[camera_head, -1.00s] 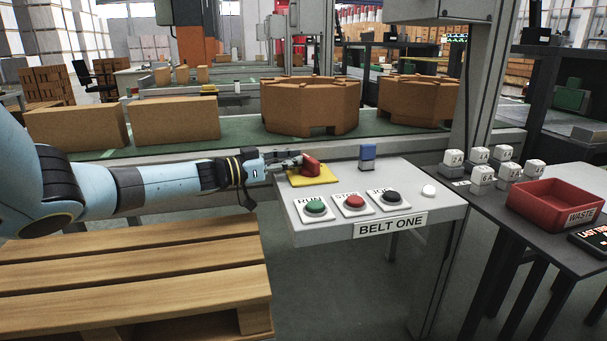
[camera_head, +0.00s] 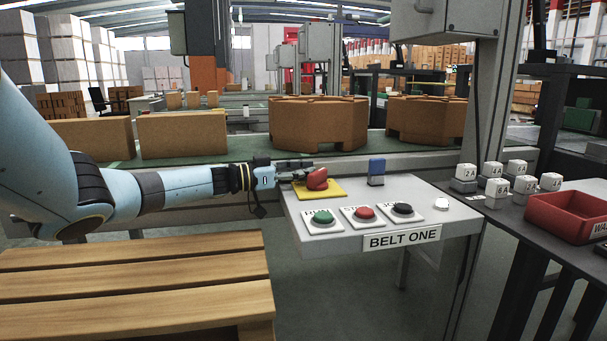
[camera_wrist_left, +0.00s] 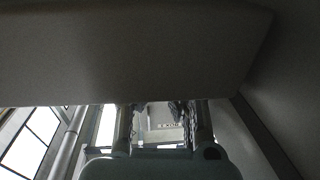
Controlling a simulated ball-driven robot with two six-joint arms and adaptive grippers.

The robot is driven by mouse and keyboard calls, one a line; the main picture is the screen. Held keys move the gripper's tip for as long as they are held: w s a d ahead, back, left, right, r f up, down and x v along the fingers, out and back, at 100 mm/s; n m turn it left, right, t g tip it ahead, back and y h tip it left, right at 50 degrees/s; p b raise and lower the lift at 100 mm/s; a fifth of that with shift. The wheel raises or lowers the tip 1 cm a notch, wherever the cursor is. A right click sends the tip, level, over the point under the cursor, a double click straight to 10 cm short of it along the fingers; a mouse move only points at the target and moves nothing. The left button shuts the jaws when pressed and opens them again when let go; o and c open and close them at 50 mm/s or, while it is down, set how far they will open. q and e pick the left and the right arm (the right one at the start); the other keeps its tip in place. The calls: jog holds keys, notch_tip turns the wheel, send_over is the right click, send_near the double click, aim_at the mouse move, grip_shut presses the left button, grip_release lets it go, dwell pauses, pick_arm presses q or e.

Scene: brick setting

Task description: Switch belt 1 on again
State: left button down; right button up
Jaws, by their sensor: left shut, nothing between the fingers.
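The grey BELT ONE panel (camera_head: 455,217) stands at the middle right of the head view. At its far left corner is a red handle (camera_head: 317,179) on a yellow plate (camera_head: 330,191). My left gripper (camera_head: 303,172) is shut and empty, right beside the handle; I cannot tell whether they touch. Along the front are a green button (camera_head: 323,216), a red button (camera_head: 364,212) and a black button (camera_head: 402,208), with partly readable labels. In the left wrist view, my left fingers (camera_wrist_left: 155,115) lie below a large grey surface, and the handle cannot be made out. My right gripper is out of view.
A blue block-like part (camera_head: 376,170) and a white knob (camera_head: 442,203) are also on the panel. Behind runs a green belt (camera_head: 225,164) with cardboard boxes (camera_head: 182,135). A wooden pallet (camera_head: 130,285) is at front left. A red waste tray (camera_head: 566,222) and several white labelled blocks stand right.

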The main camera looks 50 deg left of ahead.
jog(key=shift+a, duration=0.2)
pick_arm(q)
jog(key=shift+s+a+f, duration=0.1)
jog(key=shift+s+a, duration=0.05)
jog(key=shift+s, duration=0.2)
jog(key=v, duration=1.1)
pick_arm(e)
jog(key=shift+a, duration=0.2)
pick_arm(q)
jog(key=shift+s, duration=0.15)
